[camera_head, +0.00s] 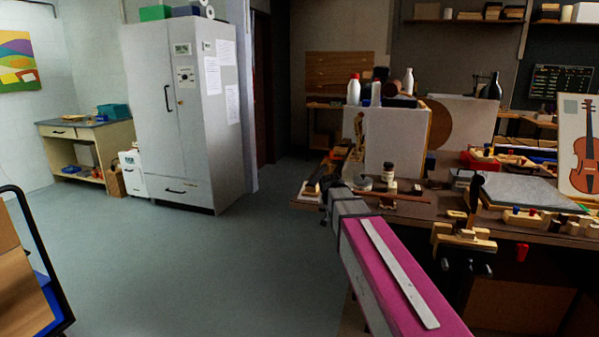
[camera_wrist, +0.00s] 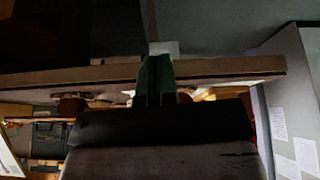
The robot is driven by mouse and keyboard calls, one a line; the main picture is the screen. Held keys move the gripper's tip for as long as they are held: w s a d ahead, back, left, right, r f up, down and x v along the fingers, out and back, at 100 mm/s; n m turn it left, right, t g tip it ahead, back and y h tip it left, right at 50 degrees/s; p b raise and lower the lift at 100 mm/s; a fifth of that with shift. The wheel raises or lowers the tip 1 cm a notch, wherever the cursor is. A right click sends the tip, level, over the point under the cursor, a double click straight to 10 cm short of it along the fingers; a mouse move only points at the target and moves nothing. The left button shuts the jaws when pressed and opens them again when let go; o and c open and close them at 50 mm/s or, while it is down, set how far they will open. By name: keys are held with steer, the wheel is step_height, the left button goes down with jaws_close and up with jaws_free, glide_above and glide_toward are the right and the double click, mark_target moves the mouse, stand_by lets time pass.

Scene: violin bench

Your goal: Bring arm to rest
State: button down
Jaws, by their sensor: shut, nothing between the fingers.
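My arm reaches from the lower right of the head view, a pink and grey link with a pale strip, towards the left corner of the workbench (camera_head: 455,222). Its far end is small and dark by the bench edge, and the fingers cannot be made out there. In the wrist view my gripper (camera_wrist: 156,80) shows as two green fingers side by side, shut, with nothing visible between them. A pale brown board-like edge (camera_wrist: 225,70) crosses behind the fingers. I cannot tell whether they touch it.
A grey cabinet (camera_head: 208,130) stands behind clear floor (camera_head: 215,265).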

steer(key=s+d+f+n+g, duration=0.1)
steer(key=s+d+f+g, duration=0.1)
steer(key=s+f, duration=0.7)
steer(key=s+d+f+n+g+y, duration=0.1)
steer(key=s+d+f+g, duration=0.2)
steer(key=s+f, duration=0.6)
steer(key=s+d, duration=0.1)
steer(key=s, duration=0.4)
steer(key=shift+s+f, duration=0.15)
steer(key=shift+f, duration=0.25)
